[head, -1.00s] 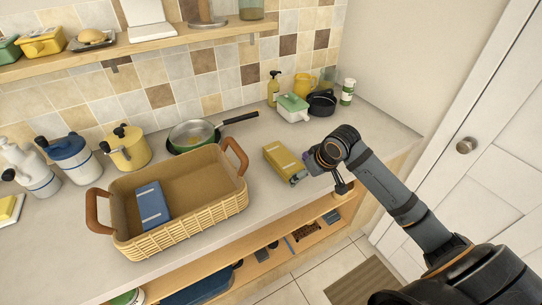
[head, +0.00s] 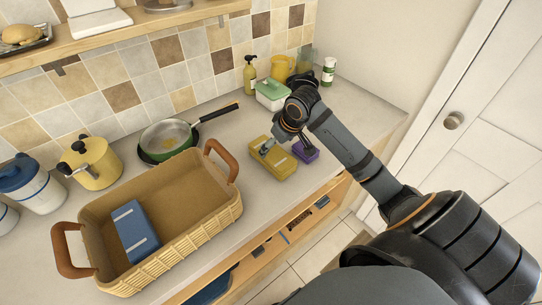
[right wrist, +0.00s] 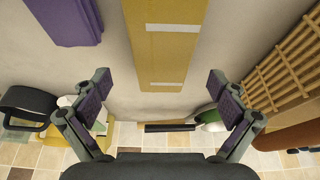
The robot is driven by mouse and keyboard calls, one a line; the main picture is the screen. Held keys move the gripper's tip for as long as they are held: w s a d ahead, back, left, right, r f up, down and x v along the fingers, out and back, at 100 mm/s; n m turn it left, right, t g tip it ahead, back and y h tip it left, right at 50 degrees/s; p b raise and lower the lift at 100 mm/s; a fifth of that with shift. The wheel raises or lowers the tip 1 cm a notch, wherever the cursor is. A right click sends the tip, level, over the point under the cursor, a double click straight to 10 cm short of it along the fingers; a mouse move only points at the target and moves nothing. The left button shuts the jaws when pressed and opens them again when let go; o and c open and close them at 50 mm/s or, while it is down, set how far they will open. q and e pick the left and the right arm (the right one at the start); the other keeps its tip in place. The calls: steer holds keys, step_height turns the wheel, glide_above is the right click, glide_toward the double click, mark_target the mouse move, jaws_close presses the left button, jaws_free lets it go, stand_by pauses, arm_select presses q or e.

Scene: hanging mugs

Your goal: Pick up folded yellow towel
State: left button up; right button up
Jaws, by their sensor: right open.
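The folded yellow towel (head: 275,162) lies on the counter to the right of the wicker basket in the head view. It has white stripes and shows at the top middle of the right wrist view (right wrist: 162,55). My right gripper (head: 285,147) is above the counter, over the yellow towel's right side in the head view. In the right wrist view the right gripper (right wrist: 160,92) is open and empty, with its fingers wide apart and the towel lying between their lines, beyond the tips. My left gripper is not in view.
A purple folded cloth (head: 308,153) lies just right of the yellow towel. The wicker basket (head: 190,235) holds a blue folded cloth (head: 135,235). A pan (head: 168,138) stands behind it. A green-lidded container (head: 271,92) and a yellow mug (head: 282,68) stand at the back.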

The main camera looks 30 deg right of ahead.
mark_target(272, 152)
steer(key=shift+w+a+f+p, duration=0.2)
steer(key=shift+f+p, duration=0.1)
steer(key=shift+f, duration=0.35)
steer(key=x, duration=0.2)
steer(key=shift+w+f, duration=0.15)
steer(key=shift+f, duration=0.2)
steer(key=shift+w+f, duration=0.25)
steer(key=shift+f, duration=0.15)
steer(key=shift+s, duration=0.1)
steer(key=c, duration=0.3)
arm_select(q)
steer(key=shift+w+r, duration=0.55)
arm_select(e)
steer(key=c, duration=1)
